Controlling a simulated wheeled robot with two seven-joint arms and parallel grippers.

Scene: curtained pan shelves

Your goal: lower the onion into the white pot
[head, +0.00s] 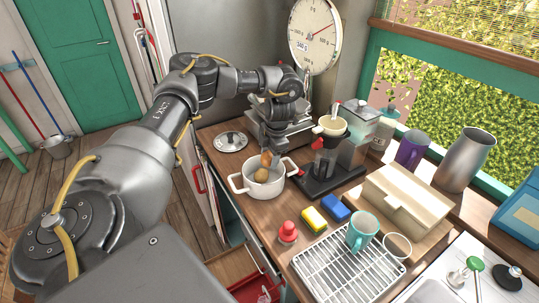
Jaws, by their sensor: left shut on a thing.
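The white pot (248,189) stands on the wooden counter, open at the top, with a handle on each side. My left gripper (269,153) points down above the far side of the pot, shut on the onion (265,159), a small orange-brown bulb. The onion is at about the height of the pot's rim; I cannot tell whether it touches anything below. A second brownish round item (261,176) shows inside the pot, just under it. The gripper fingers partly hide the onion. My right gripper is not in view.
A lid (230,141) lies left of the pot. A dark coffee machine (322,175) stands close on the right.

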